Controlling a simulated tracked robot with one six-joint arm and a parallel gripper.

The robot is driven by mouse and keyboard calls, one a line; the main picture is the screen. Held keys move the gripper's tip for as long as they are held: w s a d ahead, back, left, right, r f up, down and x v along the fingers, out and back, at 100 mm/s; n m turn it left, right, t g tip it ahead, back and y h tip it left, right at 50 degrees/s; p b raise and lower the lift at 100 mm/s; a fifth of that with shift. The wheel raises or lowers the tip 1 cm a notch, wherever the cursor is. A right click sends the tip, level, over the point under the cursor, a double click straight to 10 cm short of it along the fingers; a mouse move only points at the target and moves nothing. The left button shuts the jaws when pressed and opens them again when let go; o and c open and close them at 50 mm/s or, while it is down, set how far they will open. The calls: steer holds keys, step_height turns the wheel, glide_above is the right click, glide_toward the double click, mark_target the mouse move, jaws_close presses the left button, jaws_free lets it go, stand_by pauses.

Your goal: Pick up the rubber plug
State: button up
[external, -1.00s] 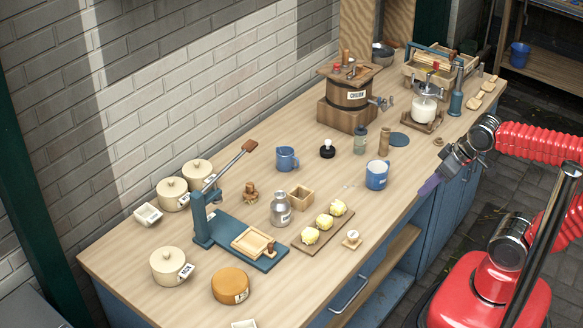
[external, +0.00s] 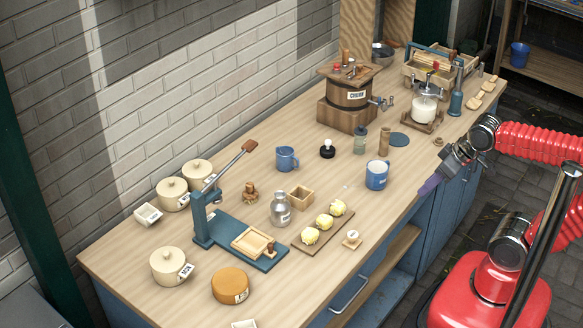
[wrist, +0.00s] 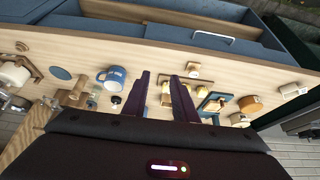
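I cannot tell for certain which is the rubber plug. My gripper (external: 428,186) hangs at the counter's front edge, apart from both pieces. In the wrist view my gripper (wrist: 160,78) has its two dark fingers apart, with nothing held between them.
The counter (external: 300,120) carries a wooden churn (external: 349,97), a labelled blue mug (external: 377,178), another blue mug (external: 286,158), a metal bottle (external: 280,210), a butter board (external: 330,231) and a blue press (external: 230,235). Bare wood lies around the black piece.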

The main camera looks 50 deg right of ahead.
steer(key=shift+o, duration=0.3)
steer(key=w+d+t+h, duration=0.2)
steer(key=w+d+t, duration=0.1)
steer(key=w+d, duration=0.65)
steer(key=w+d+t+h, duration=0.1)
steer(key=w+d+t, duration=0.1)
steer(key=w+d, duration=0.8)
steer(key=w+d+f+n+t+y, duration=0.2)
steer(key=w+f+y, duration=0.3)
steer(key=w+f, duration=0.5)
steer(key=shift+w+f+t+y, duration=0.25)
steer(key=shift+f+t+y, duration=0.15)
steer(key=shift+f+t, duration=0.5)
steer(key=shift+d, duration=0.1)
steer(key=x, duration=0.7)
steer(key=shift+w+f, duration=0.15)
steer(key=shift+w, duration=0.1)
steer(key=shift+w+f, duration=0.15)
steer(key=shift+w, duration=0.4)
